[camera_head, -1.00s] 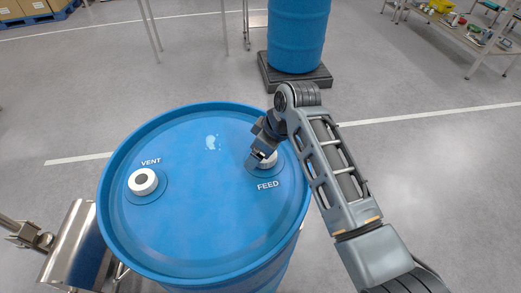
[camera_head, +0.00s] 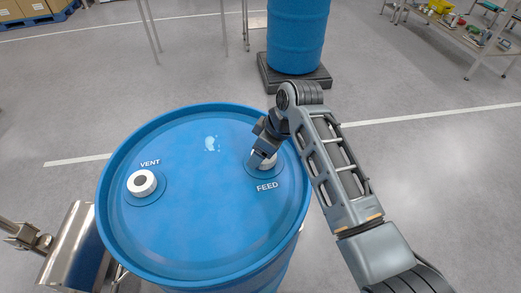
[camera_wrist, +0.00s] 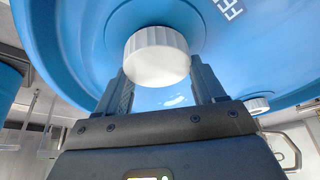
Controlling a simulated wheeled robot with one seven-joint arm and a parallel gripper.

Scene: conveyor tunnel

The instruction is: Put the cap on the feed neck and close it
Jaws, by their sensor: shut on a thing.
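The blue drum (camera_head: 205,235) stands upright in front of me, its lid marked FEED at right and VENT at left. A white ribbed cap (camera_wrist: 157,57) sits at the feed position, near the FEED lettering. It also shows partly in the head view (camera_head: 269,163), behind my fingers. My gripper (camera_wrist: 160,82) is shut on the cap, one finger on each side. The feed neck itself is hidden under the cap, so I cannot tell how far down the cap is. The vent neck (camera_head: 142,183) is white with a dark centre.
A second blue drum (camera_head: 296,35) stands on a dark pallet (camera_head: 292,82) behind. A shiny metal part (camera_head: 72,245) stands close to the drum's left side. A shelf table (camera_head: 470,35) with small items is at the far right. The floor between is clear.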

